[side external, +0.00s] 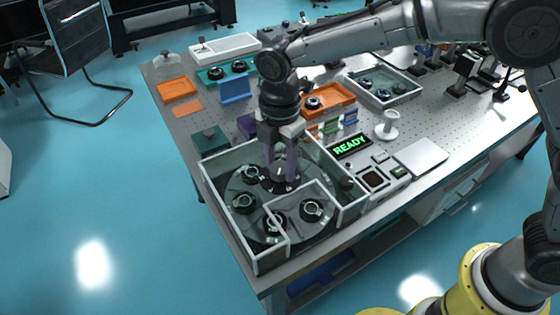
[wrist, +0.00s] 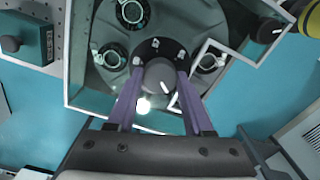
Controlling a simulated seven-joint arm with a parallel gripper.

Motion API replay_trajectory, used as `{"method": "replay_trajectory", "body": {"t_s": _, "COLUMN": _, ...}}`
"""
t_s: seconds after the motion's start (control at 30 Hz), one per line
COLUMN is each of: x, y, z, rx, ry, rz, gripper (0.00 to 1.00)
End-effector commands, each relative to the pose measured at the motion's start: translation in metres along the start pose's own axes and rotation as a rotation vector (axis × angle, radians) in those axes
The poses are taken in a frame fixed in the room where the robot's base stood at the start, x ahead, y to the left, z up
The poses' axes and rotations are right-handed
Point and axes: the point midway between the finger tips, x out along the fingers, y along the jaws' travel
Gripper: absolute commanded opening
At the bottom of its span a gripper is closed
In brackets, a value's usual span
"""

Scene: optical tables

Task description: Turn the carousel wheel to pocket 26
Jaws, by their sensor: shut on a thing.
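The carousel wheel (side external: 262,205) is a dark disc lying flat inside a clear-walled box with a white rim (side external: 222,221). Several round dark holders with pale tops sit around it. At its centre is a grey knob with a white line, seen in the wrist view (wrist: 159,76). My gripper (side external: 281,178) points down into the box, its purple fingers shut on the knob from two sides; it also shows in the wrist view (wrist: 158,80). The white line lies near the right finger. No pocket number is readable, and the knob is mostly hidden in the side view.
A display (side external: 349,146) reads READY in green just right of the box. The box walls stand close around my fingers. A teal block (side external: 210,139), orange trays (side external: 335,98) and a white cup-shaped stand (side external: 387,126) are on the perforated table nearby.

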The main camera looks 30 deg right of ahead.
Motion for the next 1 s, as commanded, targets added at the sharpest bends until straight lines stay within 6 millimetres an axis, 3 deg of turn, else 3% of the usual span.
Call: {"method": "replay_trajectory", "body": {"t_s": 1.0, "x": -0.0036, "y": 0.0010, "z": -0.0011, "rx": -0.503, "ry": 0.003, "rz": 0.008, "gripper": 0.00}}
